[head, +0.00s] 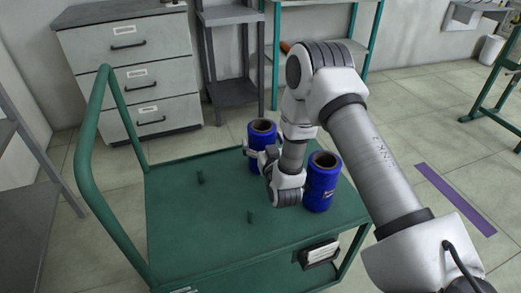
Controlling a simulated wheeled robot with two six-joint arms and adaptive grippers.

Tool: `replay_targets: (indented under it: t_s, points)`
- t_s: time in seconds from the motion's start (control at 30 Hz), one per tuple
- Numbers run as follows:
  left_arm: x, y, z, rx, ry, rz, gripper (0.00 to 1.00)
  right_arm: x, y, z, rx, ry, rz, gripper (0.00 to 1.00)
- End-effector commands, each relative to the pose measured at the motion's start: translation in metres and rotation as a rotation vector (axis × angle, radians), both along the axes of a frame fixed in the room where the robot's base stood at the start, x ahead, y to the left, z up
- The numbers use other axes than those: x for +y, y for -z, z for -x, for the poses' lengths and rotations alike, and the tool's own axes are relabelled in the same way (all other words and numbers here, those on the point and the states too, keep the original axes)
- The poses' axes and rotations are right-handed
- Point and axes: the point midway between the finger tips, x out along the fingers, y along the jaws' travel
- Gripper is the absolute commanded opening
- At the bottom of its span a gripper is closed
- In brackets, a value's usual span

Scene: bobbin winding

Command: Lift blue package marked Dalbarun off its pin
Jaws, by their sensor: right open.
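Two blue packages with brown, hollow cores stand upright on the green cart (185,235). The far blue package (262,127) is near the cart's back edge, and the near blue package (320,185) is at its right side. The near one has a small label, too small to read, so I cannot tell which is marked Dalbarun. My right gripper (254,153) is open at the front of the far package, low on its side. My wrist and forearm hide part of that package and the space between the two. Any pins under the packages are hidden. My left gripper is out of view.
The cart's tall green handle (85,165) rises at the left. A grey drawer cabinet (130,75) and a grey shelf (235,92) stand behind. The deck's front left is clear.

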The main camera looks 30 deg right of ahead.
Motion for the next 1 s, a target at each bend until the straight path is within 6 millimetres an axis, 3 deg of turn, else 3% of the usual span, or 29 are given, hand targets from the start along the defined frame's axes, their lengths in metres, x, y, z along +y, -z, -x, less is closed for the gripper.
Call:
replay_targets:
  t_s: [0.2,0.4,0.47,0.57,0.6,0.87,1.0]
  points:
    - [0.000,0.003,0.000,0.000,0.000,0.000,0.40,-0.012,0.000,-0.032,-0.002,0.000,0.000,1.00]
    - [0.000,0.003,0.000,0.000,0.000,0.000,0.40,-0.012,-0.001,-0.034,-0.001,0.000,-0.001,1.00]
    - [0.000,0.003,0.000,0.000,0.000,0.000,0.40,-0.012,-0.001,-0.034,-0.001,0.000,-0.001,0.82]
    - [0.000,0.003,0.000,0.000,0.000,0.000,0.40,-0.012,-0.001,-0.034,-0.001,0.000,-0.001,0.47]
    - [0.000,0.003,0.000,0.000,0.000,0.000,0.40,-0.012,-0.001,-0.034,-0.001,0.000,-0.001,0.40]
    - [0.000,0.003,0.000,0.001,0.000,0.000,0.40,-0.012,-0.003,-0.034,-0.003,0.000,0.000,0.40]
    - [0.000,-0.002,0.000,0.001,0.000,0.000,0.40,-0.012,-0.022,-0.034,-0.006,0.000,0.000,0.40]
